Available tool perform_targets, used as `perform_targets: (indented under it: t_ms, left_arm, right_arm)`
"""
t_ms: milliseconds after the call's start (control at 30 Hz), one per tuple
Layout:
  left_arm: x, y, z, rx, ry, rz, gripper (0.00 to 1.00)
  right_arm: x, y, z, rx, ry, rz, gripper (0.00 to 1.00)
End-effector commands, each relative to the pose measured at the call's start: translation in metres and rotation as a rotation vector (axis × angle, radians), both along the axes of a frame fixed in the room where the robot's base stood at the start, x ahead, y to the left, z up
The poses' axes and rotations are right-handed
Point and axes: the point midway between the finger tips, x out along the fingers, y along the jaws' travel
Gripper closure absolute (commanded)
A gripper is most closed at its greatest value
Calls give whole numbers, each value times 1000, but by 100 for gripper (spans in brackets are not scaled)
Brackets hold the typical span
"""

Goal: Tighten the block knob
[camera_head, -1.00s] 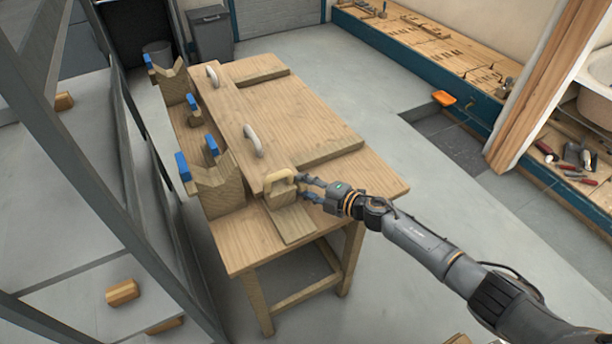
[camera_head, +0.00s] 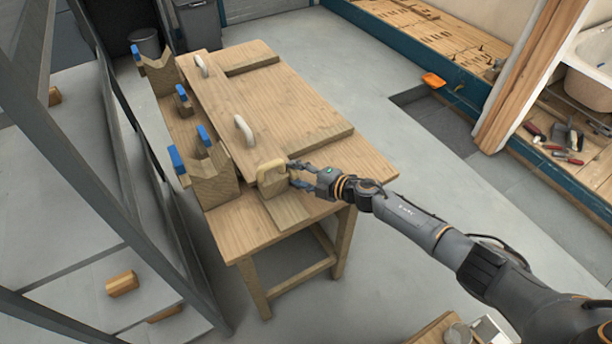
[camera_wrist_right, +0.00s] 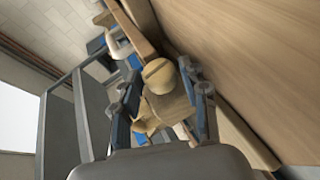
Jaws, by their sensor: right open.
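A wooden block (camera_head: 285,208) sits at the near end of the wooden workbench (camera_head: 238,232). In the right wrist view, a rounded tan knob (camera_wrist_right: 158,75) shows between the open fingers of my right gripper (camera_wrist_right: 165,92). I cannot tell whether either finger touches it. My left gripper is not in view.
White handles (camera_head: 243,130) stand on the bench board. V-notched wooden supports (camera_head: 210,180) with blue parts line its left side. A metal frame (camera_head: 70,170) stands left. Tools (camera_head: 565,138) lie on a low shelf at right. The floor right of the bench is mostly clear.

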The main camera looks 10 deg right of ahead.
Motion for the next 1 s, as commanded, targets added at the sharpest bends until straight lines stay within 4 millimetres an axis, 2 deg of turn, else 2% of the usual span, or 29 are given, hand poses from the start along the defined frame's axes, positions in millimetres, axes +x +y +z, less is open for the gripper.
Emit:
perform_targets:
  t_ms: [167,400,600,800,1000]
  left_arm:
    - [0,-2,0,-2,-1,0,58]
    - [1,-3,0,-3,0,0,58]
    - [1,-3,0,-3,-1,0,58]
    - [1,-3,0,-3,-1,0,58]
    - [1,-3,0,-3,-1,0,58]
  right_arm:
    - [-13,-16,5,-4,-1,-1,56]
    - [-47,-51,20,-2,2,0,56]
    - [-69,-73,31,-1,2,-1,56]
    - [-77,-82,36,-1,1,0,56]
    - [-77,-82,36,-1,1,0,56]
